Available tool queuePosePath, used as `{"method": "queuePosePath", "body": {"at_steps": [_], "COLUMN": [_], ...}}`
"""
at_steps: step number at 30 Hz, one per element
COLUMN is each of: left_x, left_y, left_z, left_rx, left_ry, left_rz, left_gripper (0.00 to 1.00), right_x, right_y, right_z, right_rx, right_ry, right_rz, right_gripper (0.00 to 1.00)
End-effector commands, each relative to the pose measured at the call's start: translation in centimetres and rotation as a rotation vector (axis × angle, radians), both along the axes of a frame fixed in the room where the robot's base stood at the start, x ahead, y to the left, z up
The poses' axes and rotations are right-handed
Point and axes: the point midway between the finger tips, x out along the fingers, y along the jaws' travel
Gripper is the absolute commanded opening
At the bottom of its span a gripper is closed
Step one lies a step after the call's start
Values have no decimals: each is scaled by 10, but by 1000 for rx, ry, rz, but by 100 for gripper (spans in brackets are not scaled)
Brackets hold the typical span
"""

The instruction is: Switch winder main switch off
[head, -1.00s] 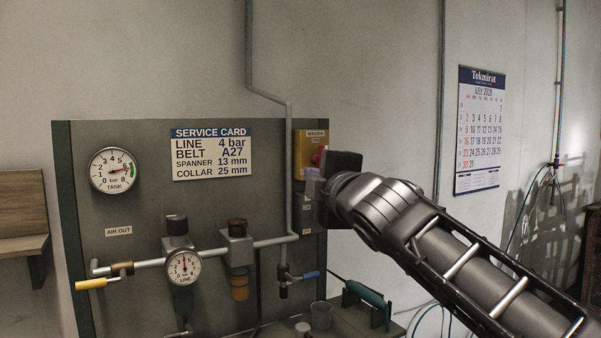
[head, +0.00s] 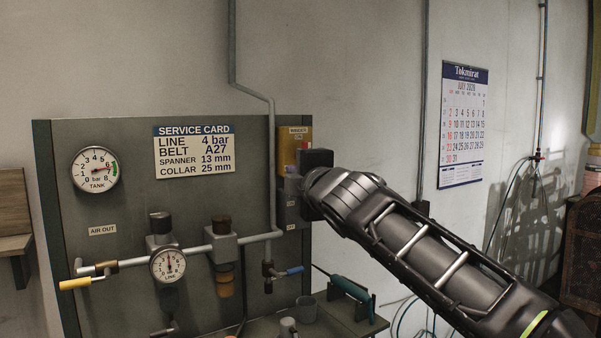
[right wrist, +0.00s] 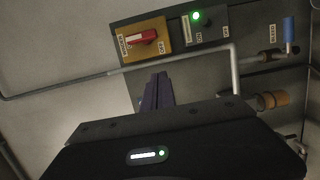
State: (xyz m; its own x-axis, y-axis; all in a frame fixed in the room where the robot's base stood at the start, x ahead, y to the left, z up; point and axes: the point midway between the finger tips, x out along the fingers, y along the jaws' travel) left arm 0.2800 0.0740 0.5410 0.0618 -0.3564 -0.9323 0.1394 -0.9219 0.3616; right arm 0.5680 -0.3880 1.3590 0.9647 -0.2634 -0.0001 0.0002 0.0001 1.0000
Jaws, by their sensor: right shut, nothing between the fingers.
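The winder main switch is a yellow plate (head: 292,140) on the right edge of the grey board, partly hidden by my right gripper in the head view. The right wrist view shows the yellow plate (right wrist: 158,52) with a red handle (right wrist: 140,37), pointing left toward the WINDER label, away from the OFF label. My right gripper (head: 291,186) is just below the plate in the head view. Its purple-grey fingers (right wrist: 155,90) are shut and empty, apart from the red handle in the wrist view. My left gripper is not in view.
A box with a lit green lamp (right wrist: 196,16) is beside the switch. A grey pipe (head: 272,170) runs down the board left of my gripper. A blue-handled valve (head: 292,270) and a teal-handled tool (head: 350,289) are below. The wall around the calendar (head: 463,125) is clear.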

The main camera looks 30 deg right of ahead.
Motion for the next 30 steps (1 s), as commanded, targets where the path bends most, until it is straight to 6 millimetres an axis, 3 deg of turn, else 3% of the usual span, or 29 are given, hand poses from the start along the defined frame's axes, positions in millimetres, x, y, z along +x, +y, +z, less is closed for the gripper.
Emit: {"method": "queuePosePath", "body": {"at_steps": [9, 12, 18, 30], "left_x": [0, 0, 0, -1], "left_y": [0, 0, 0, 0], "left_z": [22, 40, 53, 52], "left_rx": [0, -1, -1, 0], "left_ry": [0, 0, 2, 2], "left_rz": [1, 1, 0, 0], "left_gripper": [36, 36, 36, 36], "right_x": [64, 59, 58, 58], "right_y": [-18, -38, -53, -57], "right_z": [2, 6, 3, 0], "right_rx": [0, 1, 1, 0], "right_ry": [4, 2, 0, 0], "right_rz": [-1, -5, 0, 0], "right_gripper": [0, 0, 0, 0]}}
